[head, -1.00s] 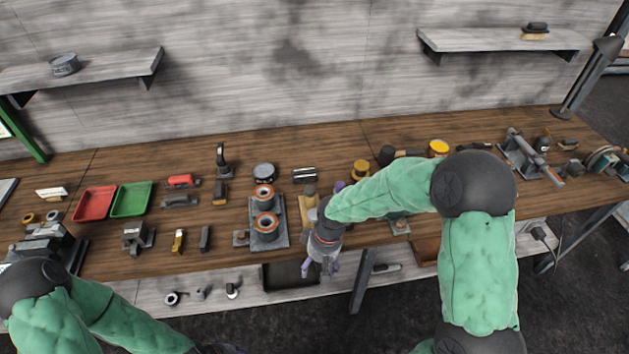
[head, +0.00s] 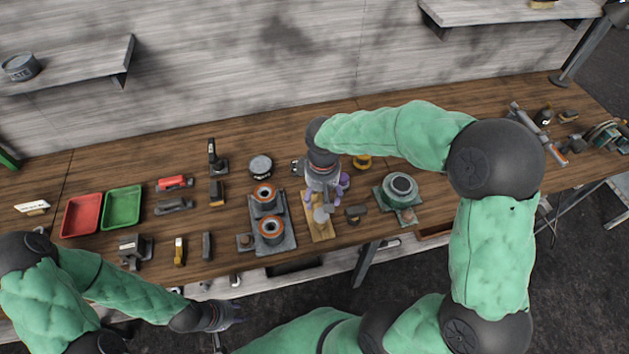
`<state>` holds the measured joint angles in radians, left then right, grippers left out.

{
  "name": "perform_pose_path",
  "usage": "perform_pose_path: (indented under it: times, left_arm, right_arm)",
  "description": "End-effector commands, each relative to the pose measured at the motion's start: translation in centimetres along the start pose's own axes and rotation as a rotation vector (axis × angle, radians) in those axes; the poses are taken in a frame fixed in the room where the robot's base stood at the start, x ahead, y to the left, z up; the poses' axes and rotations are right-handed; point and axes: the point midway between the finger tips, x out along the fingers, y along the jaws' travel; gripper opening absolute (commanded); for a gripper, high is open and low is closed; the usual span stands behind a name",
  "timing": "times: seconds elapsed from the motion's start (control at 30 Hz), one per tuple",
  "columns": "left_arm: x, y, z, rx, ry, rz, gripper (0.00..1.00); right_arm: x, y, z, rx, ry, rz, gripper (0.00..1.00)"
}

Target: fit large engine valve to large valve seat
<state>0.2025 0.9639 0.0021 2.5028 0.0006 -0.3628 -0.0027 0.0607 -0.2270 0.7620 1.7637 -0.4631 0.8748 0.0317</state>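Two dark round seats with orange rings sit on a grey plate (head: 286,211): a rear one (head: 265,195) and a front one (head: 272,230). I cannot tell which is the large valve seat. A wooden board (head: 320,233) lies just right of the plate, with a small round grey part (head: 321,215) over it, possibly an engine valve. My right gripper (head: 325,202) points down above this board; its purple fingers are partly hidden, and its grip is unclear. My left gripper (head: 238,317) is low in front of the bench, away from the seats; its opening is too small to judge.
A green-grey round housing (head: 399,189) stands right of the board, with a small dark part (head: 356,212) between. Red (head: 82,215) and green (head: 122,207) trays and several tools occupy the left.

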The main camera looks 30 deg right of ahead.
Motion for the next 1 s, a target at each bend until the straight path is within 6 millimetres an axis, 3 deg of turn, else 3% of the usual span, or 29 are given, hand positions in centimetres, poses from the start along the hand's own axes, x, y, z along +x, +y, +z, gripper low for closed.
perform_pose_path:
  times: [0.17, 0.6, 0.8, 1.0]
  left_arm:
    - [0.3, -0.1, 0.1, 0.000, -0.002, 0.000, 0.40]
    - [1.3, -0.5, 0.0, 0.000, -0.001, 0.000, 0.40]
    - [1.5, -0.5, 0.0, 0.000, -0.001, 0.000, 0.40]
    - [1.5, -0.5, 0.0, 0.000, -0.001, 0.000, 0.40]
  right_arm:
    - [1.8, 0.0, 0.1, 0.000, -0.005, -0.001, 0.71]
    - [8.7, 0.0, 0.1, 0.000, -0.003, -0.002, 0.71]
    - [10.3, 0.0, 0.1, 0.000, -0.001, -0.001, 0.71]
    - [10.7, 0.0, 0.0, 0.000, -0.001, -0.001, 0.71]
